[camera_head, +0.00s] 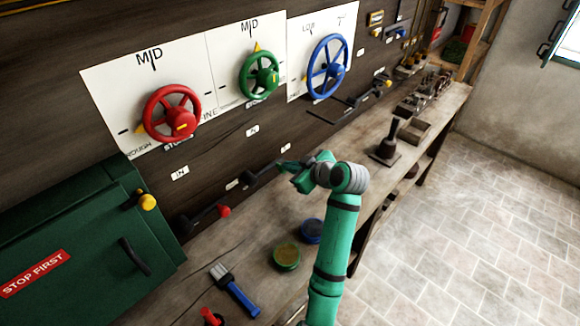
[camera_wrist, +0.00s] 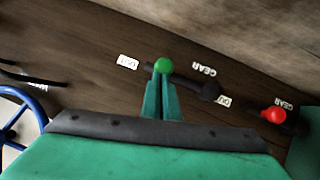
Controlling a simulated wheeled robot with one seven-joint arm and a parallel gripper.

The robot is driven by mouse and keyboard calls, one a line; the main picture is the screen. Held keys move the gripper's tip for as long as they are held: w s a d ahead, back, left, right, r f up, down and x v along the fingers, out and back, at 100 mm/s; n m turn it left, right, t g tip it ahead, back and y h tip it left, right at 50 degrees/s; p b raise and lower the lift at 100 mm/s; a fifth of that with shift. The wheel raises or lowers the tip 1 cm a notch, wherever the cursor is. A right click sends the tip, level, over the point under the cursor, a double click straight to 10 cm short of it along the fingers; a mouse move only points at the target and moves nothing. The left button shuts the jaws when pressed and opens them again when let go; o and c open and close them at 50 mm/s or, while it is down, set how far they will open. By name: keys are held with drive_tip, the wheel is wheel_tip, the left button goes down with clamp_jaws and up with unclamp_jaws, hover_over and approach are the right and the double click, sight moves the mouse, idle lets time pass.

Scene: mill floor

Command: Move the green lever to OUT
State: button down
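The green lever's round green knob (camera_wrist: 163,66) is at the fingertips of my gripper (camera_wrist: 162,78) in the wrist view. Its dark arm runs from the knob to a dark pivot (camera_wrist: 208,90) on the wooden panel. The lever points toward a small white label (camera_wrist: 127,62) that seems to read OUT, upside down here. Another label (camera_wrist: 224,101), seemingly IN, is on the pivot's other side. The two fingers are close together by the knob; whether they grip it cannot be told. In the head view my gripper (camera_head: 287,167) covers the knob, and the lever's pivot (camera_head: 250,180) shows to its left.
A red-knobbed lever (camera_head: 223,211) is left of the green lever. Red (camera_head: 171,112), green (camera_head: 259,75) and blue (camera_head: 327,66) handwheels are above. The bench below holds a brush (camera_head: 235,291) and two round tins (camera_head: 286,256). A dark green cabinet (camera_head: 90,235) is at left.

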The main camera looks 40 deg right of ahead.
drive_tip(key=w+r+v, duration=0.1)
drive_tip(key=r+v, duration=0.1)
drive_tip(key=v, duration=1)
drive_tip(key=shift+r, duration=0.5)
drive_tip(key=shift+a, duration=0.1)
